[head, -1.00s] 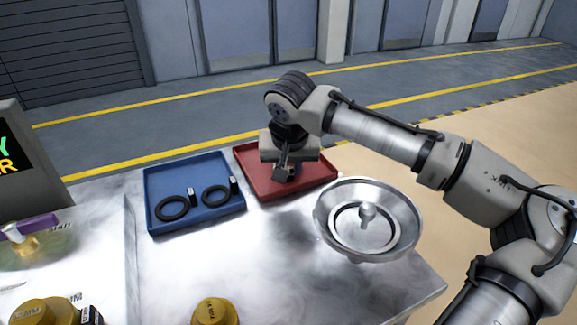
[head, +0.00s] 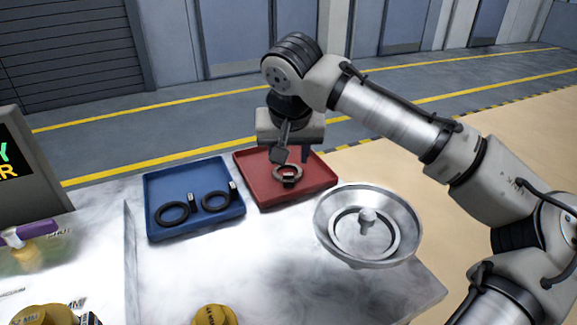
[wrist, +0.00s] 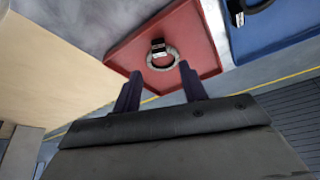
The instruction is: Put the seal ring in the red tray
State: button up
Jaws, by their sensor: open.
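The seal ring (head: 287,174) is a grey-brown ring with a small black block on its rim. It lies in the red tray (head: 318,182), on the tray floor. In the wrist view the ring (wrist: 176,62) also lies inside the red tray (wrist: 130,58), apart from the walls. My gripper (head: 292,156) is above the ring, apart from it. In the wrist view my gripper's two dark fingers (wrist: 160,80) are spread, with nothing between them. In the head view the fingers stand partly in front of the tray's back part.
A blue tray (head: 222,222) left of the red tray holds two black rings (head: 173,214) with tags. A round metal dish (head: 330,232) with a central knob stands at the right. Yellow caps (head: 214,315) are at the front. The table's middle is clear.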

jog(key=shift+v, duration=2.4)
jog(key=shift+f, duration=0.1)
